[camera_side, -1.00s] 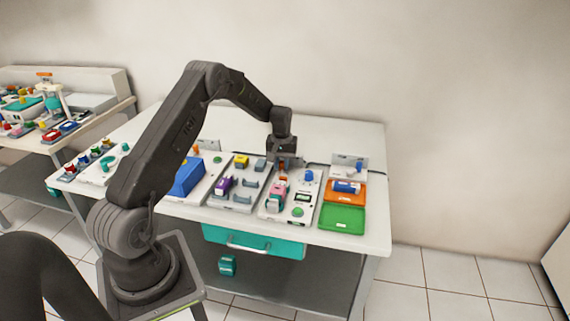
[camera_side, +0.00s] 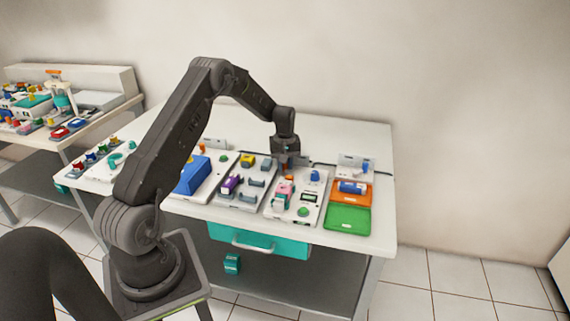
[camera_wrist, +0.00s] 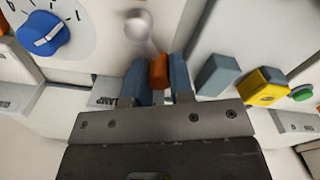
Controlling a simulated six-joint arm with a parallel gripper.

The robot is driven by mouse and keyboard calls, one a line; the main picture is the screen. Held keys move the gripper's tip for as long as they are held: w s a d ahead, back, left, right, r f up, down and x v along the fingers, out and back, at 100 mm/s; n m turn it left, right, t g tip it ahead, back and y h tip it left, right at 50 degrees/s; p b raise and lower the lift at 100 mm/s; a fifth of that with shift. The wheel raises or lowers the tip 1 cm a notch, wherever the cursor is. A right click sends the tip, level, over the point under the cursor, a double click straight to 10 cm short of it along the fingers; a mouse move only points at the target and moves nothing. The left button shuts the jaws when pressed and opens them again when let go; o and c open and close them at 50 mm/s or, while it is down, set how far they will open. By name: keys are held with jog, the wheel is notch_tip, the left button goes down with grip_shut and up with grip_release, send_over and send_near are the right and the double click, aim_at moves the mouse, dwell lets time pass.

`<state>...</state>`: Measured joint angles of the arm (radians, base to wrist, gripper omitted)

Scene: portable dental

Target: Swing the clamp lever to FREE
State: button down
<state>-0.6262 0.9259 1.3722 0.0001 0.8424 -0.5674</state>
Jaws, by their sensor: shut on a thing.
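The clamp lever has an orange-red handle, seen in the wrist view (camera_wrist: 159,71) between the two blue-grey fingers of my gripper (camera_wrist: 158,80). A light round pivot and arm (camera_wrist: 140,28) extend from it toward the top of the picture. My gripper is shut on the handle. In the side view my gripper (camera_side: 287,162) is low over the back of the white panel with the pink item, and only a bit of orange shows below it. A label plate (camera_wrist: 104,92) is partly covered by a finger, so I cannot read it fully.
A blue dial (camera_wrist: 42,33) lies left of the lever in the wrist view. A grey block and a yellow block (camera_wrist: 264,87) lie to the right. In the side view, orange and green trays (camera_side: 348,218) stand at the right. The table's back is mostly clear.

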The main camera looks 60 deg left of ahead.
jog(key=c, duration=1)
grip_release()
jog(key=shift+r, duration=0.1)
notch_tip(320, 180, up, 14)
jog(key=shift+d, duration=0.1)
jog(key=s+d+r+m+t, duration=0.1)
jog(key=s+d+r+m, duration=0.1)
jog(key=s+d+r, duration=0.3)
jog(key=d+r+m+t+y, duration=0.15)
jog(key=d+r, duration=0.25)
jog(key=d, duration=0.4)
jog(key=s+d+r+m+h, duration=0.1)
jog(key=s+d+r+m, duration=0.25)
jog(key=d, duration=0.25)
jog(key=s+d+m+t, duration=0.3)
jog(key=s+d+m, duration=0.3)
jog(key=s+d, duration=0.7)
jog(key=s, duration=0.4)
jog(key=shift+m, duration=0.3)
